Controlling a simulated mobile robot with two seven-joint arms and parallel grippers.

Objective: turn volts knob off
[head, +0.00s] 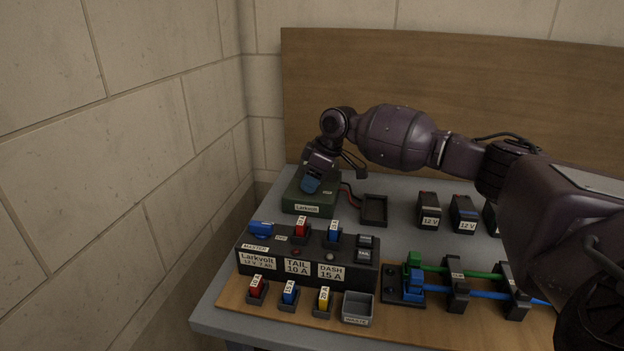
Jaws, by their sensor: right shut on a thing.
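My right gripper (311,181) points down onto the top of this box. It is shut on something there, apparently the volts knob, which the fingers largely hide. A dark blue patch shows at the fingertips, and I cannot tell whether it is knob or finger. The knob's pointer and setting cannot be read. My left gripper is not in view.
In front stands a black fuse panel (345,275) with a blue MASTER knob (262,230). An empty dark tray (373,209) and 12 V blocks (428,212) lie to the right. A block wall (110,170) closes the left side, and a wooden board (450,85) the back.

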